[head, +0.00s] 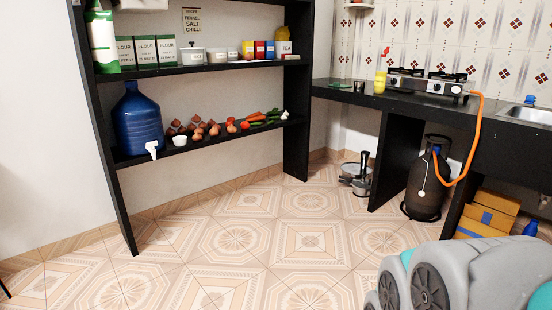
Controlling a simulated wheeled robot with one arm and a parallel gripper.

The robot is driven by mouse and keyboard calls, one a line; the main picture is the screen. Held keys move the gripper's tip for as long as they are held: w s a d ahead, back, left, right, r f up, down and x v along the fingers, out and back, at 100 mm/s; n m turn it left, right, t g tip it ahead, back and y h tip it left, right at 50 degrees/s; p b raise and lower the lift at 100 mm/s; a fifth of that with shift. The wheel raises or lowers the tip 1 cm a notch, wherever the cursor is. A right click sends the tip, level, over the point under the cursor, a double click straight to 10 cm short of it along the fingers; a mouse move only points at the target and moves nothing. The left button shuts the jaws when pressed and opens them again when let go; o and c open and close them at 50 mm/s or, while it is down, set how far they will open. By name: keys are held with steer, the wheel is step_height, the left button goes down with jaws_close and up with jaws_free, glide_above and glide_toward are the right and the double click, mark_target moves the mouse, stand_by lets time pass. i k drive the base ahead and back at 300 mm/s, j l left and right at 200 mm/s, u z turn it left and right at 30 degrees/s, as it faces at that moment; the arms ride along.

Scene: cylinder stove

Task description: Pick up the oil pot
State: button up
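I cannot tell for sure which thing is the oil pot. A stack of metal pots (352,184) with a dark upright handle stands on the floor beside the counter's dark support panel. A small metal container (359,87) stands on the counter, and a yellow container (380,82) with something red above it stands to its right. A grey part of my own arm fills the lower right corner, well in front of these things. My gripper is not in view.
A black shelf (210,148) holds a blue water jug (137,119), vegetables, flour boxes and jars. The counter (335,93) carries a gas stove (428,84). A gas cylinder (428,180) with an orange hose and cardboard boxes (490,212) stand below. The tiled floor (230,245) is clear.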

mark_target(358, 85)
steer(key=i+j+u, duration=0.1)
steer(key=i, duration=2.2)
